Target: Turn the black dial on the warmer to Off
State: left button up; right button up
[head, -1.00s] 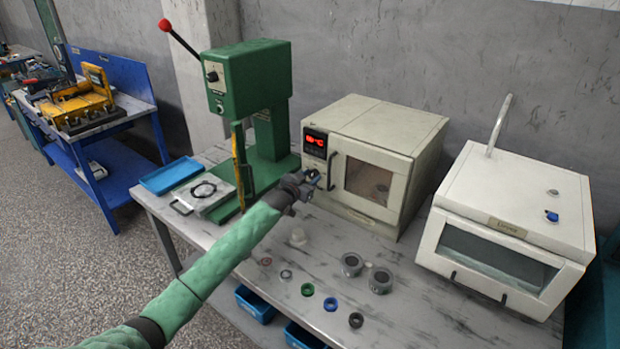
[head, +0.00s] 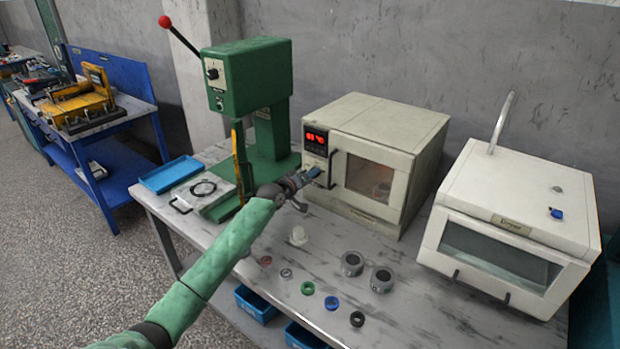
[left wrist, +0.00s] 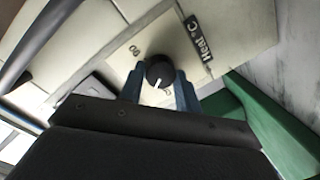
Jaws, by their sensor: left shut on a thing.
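The warmer (head: 385,140) is a cream box on the bench with a glass door and a lit red display on its left panel. In the left wrist view, the black dial (left wrist: 160,73) with a white pointer mark sits on the cream panel beside a "Heat °C" label (left wrist: 200,42). My left gripper (head: 318,171) is at the lower part of that panel. In the left wrist view its blue fingers (left wrist: 160,90) are on both sides of the dial, shut on it. In the head view the gripper hides the dial. My right gripper is not in view.
A green press (head: 255,100) stands left of the warmer, and a white cabinet (head: 510,220) stands to its right. Several small rings and two grey cups (head: 352,263) lie on the bench in front. A door handle (head: 334,168) is close beside my left gripper.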

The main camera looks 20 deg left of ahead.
pick_arm(q)
jog(key=shift+a+f+n+h+b, duration=0.1)
jog(key=shift+n+h+b, duration=0.4)
jog(key=shift+n, duration=2.9)
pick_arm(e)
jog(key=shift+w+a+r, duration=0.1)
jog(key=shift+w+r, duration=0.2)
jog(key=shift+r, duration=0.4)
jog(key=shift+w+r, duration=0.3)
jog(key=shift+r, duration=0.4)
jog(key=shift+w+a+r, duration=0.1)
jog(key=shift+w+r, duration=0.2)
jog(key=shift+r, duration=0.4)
pick_arm(q)
jog(key=o, duration=1)
jog(key=shift+a, duration=0.1)
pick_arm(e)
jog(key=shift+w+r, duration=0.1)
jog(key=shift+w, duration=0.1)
pick_arm(q)
jog(key=b+v, duration=0.2)
jog(key=v, duration=0.5)
jog(key=shift+s+a, duration=0.15)
jog(key=shift+s, duration=0.15)
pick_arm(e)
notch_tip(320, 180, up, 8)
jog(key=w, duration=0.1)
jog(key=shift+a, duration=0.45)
